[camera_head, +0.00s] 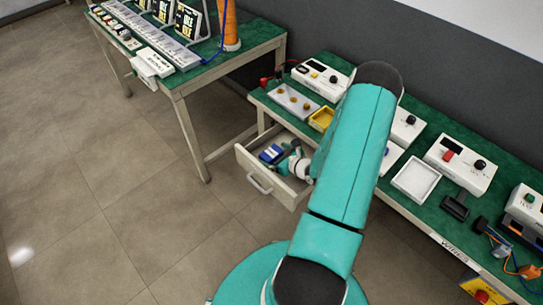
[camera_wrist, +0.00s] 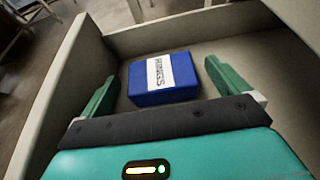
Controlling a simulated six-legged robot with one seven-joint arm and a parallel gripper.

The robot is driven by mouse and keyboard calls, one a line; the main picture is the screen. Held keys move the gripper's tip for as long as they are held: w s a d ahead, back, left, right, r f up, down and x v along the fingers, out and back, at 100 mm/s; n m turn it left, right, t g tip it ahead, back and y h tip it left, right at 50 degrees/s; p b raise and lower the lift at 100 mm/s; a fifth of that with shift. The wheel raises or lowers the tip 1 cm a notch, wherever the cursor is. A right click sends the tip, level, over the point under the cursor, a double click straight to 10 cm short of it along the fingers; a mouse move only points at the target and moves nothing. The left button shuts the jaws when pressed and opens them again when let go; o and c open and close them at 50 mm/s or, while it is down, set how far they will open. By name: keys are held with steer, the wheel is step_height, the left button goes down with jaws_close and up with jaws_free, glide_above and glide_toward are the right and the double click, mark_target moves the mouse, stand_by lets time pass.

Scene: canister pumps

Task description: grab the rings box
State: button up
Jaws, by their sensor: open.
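The rings box (camera_wrist: 163,77) is a small blue box with a white label, lying in the open drawer. In the head view the blue box (camera_head: 271,153) shows in the left part of the drawer (camera_head: 262,182). My gripper (camera_wrist: 160,85) is open, with its green fingers on either side of the box and apart from it in the wrist view. The box sits between and slightly beyond the fingers.
The drawer walls (camera_wrist: 88,50) stand close around my gripper. The green-topped bench (camera_head: 266,100) above the drawer holds a yellow tray (camera_head: 322,119), a white tray (camera_head: 415,180) and control boxes. Another bench (camera_head: 262,36) stands at the left. The floor in front is clear.

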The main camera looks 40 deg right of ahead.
steer(key=c, duration=1)
steer(key=shift+c, duration=0.2)
